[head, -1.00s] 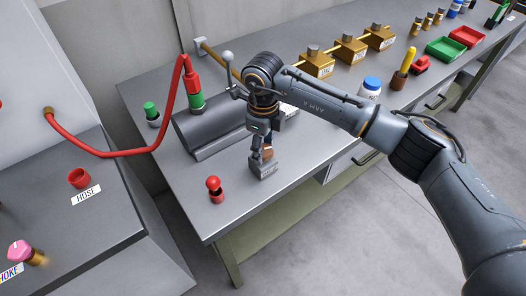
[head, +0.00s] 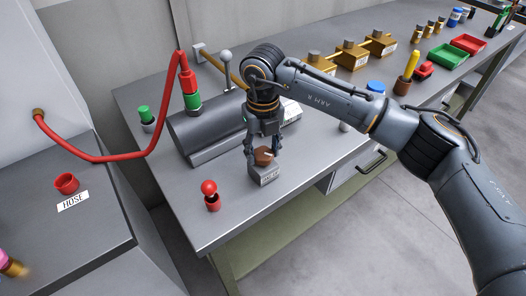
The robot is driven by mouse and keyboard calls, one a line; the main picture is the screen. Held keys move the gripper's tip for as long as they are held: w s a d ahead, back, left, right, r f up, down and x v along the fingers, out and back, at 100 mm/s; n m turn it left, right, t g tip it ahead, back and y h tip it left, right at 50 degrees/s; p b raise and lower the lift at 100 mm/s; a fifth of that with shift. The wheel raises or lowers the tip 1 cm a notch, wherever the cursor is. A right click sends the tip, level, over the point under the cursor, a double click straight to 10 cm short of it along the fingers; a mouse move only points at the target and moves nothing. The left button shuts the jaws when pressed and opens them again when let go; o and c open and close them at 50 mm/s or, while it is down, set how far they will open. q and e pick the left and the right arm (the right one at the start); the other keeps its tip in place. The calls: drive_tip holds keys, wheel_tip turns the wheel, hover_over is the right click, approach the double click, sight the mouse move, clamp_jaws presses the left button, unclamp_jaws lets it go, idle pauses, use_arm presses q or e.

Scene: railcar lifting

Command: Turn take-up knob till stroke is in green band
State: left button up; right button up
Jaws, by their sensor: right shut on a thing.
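The take-up knob (head: 263,157) is brown and sits on a small grey block with a label (head: 264,176) near the front of the bench. My right gripper (head: 263,152) points down over the block, with its fingers on either side of the knob and shut on it. A dark grey cylinder (head: 205,128) lies behind it, and a white scale or label (head: 291,111) on it is partly hidden by my right arm. I cannot read the stroke or see a green band clearly. My left gripper is not in view.
A red hose (head: 110,158) runs from the left cabinet to a red and green fitting (head: 189,88) on the cylinder. A green-capped fitting (head: 146,116) stands at the back left. Brass blocks (head: 350,55) and trays line the right.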

sight(263, 153)
idle(0.3)
drive_tip(key=o, duration=1.1)
drive_tip(key=shift+o, duration=0.2)
wheel_tip(263, 153, up, 12)
